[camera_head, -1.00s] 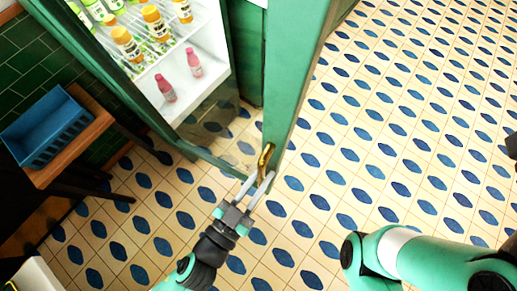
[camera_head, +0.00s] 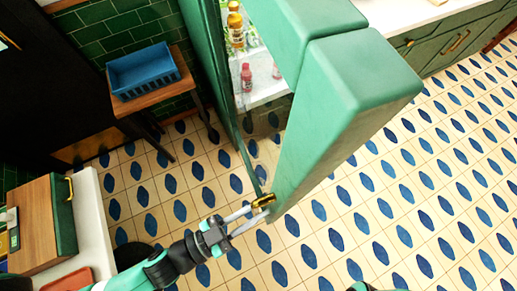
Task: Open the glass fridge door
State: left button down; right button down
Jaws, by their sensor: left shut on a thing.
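The green fridge (camera_head: 310,52) stands at the upper middle, with bottles visible behind its glass. A thick green front section (camera_head: 345,92) faces lower right, and a thin green frame edge (camera_head: 228,98) runs down its left side. A gold handle (camera_head: 264,200) sits at the low end, where these edges meet. My left gripper (camera_head: 255,210) reaches in from the lower left and is shut on the handle, its two pale fingers around it. I cannot tell from this angle how far the door stands open.
A blue basket (camera_head: 143,72) stands on a small wooden table (camera_head: 158,96) left of the fridge. A white counter (camera_head: 88,215) with a wooden cabinet is at lower left. Green drawers (camera_head: 430,45) line the upper right. The tiled floor (camera_head: 400,215) at right is clear.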

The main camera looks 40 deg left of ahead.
pick_arm(q)
jog(key=c, duration=0.8)
grip_release()
